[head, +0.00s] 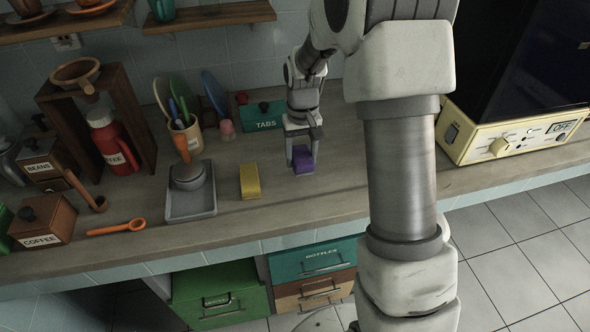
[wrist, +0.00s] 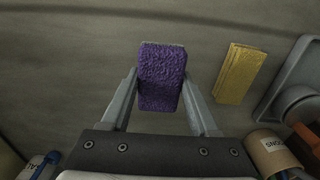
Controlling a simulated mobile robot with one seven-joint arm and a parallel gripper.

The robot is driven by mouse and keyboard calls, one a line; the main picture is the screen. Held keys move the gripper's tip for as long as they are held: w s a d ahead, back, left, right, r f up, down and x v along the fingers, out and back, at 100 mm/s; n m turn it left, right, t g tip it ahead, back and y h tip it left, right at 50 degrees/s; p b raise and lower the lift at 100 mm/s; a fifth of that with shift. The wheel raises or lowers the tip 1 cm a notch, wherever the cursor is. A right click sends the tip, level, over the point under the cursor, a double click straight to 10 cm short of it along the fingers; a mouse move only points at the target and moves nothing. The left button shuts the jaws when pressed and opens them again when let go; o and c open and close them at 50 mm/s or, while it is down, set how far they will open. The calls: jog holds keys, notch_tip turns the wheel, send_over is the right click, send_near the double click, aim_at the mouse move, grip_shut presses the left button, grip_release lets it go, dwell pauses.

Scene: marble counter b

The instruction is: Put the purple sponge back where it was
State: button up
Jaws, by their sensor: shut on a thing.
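The purple sponge (head: 303,161) is between the fingers of my gripper (head: 301,150), over the counter to the right of the yellow sponge. In the wrist view the purple sponge (wrist: 161,78) sits upright in the picture between both fingers of my gripper (wrist: 162,88), which are shut on its sides. Whether its underside touches the counter I cannot tell.
A yellow sponge (head: 250,182) lies on the counter (head: 335,192), left of my gripper. A teal TABS box (head: 263,114) and a utensil cup (head: 186,138) stand behind. The counter right of my gripper is clear.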

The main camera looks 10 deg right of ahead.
jog(key=shift+w+a+f, duration=0.35)
jog(key=shift+a+f, duration=0.15)
jog(key=shift+a, duration=0.2)
jog(key=shift+f+b, duration=0.4)
jog(key=shift+f, duration=1.6)
jog(key=shift+f, duration=0.1)
jog(key=o, duration=1.3)
